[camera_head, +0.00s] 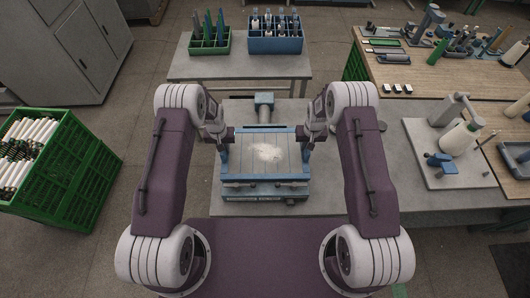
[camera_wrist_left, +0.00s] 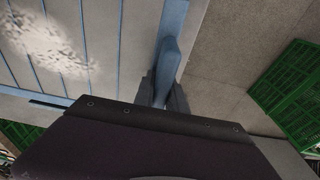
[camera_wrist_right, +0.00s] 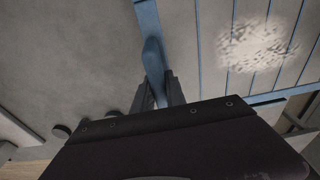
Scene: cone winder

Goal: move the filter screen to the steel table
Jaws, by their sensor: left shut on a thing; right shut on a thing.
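The filter screen (camera_head: 240,165) is a pale panel with a blue frame and a white fluffy patch in its middle. It appears roughly level in front of me, over a blue-and-grey unit (camera_head: 265,196). My left gripper (camera_head: 224,143) is shut on the blue handle at its left side; the handle (camera_wrist_left: 175,45) shows between the fingers in the left wrist view. My right gripper (camera_head: 306,143) is shut on the right-side handle (camera_wrist_right: 152,55). A grey table (camera_head: 200,68), possibly the steel table, stands at the back. Whether the screen touches the unit is hidden.
The back table holds a green crate (camera_head: 209,42) and a blue crate (camera_head: 275,42) of bottle-like items. A green crate of cones (camera_head: 60,180) stands on the floor at left. A grey bench (camera_head: 395,180) and a wooden workbench (camera_head: 440,75) with tools lie at right.

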